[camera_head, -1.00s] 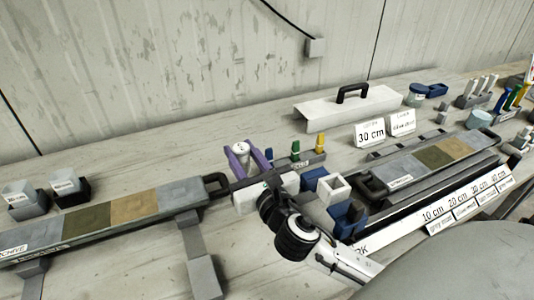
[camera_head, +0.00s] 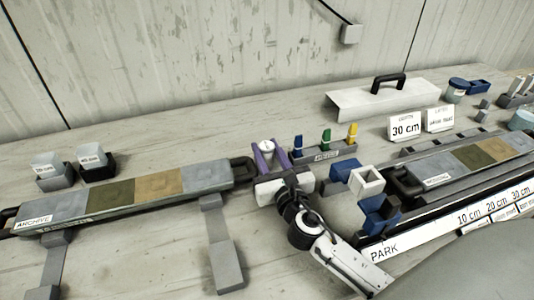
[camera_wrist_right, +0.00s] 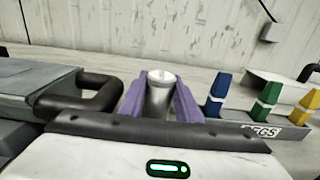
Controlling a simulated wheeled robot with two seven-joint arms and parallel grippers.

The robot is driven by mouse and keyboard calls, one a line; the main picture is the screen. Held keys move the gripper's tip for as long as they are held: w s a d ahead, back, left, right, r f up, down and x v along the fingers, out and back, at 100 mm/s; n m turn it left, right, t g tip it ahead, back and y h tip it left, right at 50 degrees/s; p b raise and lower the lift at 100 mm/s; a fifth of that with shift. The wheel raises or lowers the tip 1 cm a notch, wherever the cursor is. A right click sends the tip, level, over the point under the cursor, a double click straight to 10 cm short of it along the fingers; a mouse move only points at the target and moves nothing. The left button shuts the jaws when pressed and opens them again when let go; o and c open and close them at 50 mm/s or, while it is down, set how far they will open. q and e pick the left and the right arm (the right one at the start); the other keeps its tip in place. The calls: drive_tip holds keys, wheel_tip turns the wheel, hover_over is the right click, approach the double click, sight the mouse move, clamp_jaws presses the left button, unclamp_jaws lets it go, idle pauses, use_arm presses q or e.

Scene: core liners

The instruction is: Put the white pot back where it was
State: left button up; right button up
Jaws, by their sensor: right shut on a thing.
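The white pot (camera_head: 267,147) is a pale, upright cylinder with a white top; it also shows in the right wrist view (camera_wrist_right: 160,92). My right gripper (camera_head: 268,156) is shut on it, with one purple finger on each side. The gripper is between the handle of the archive tray (camera_head: 205,178) and the peg rack (camera_head: 325,160). The pot's base is hidden behind the gripper body, so I cannot tell if it touches the table. My left gripper is out of view.
Blue, green and yellow pegs (camera_head: 325,140) stand close right of the gripper. A white square cup (camera_head: 366,181) and blue blocks sit right of my wrist. A white cover with a black handle (camera_head: 385,98) lies behind.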

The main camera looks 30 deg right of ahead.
drive_tip(key=shift+f, duration=0.15)
drive_tip(key=o, duration=0.9)
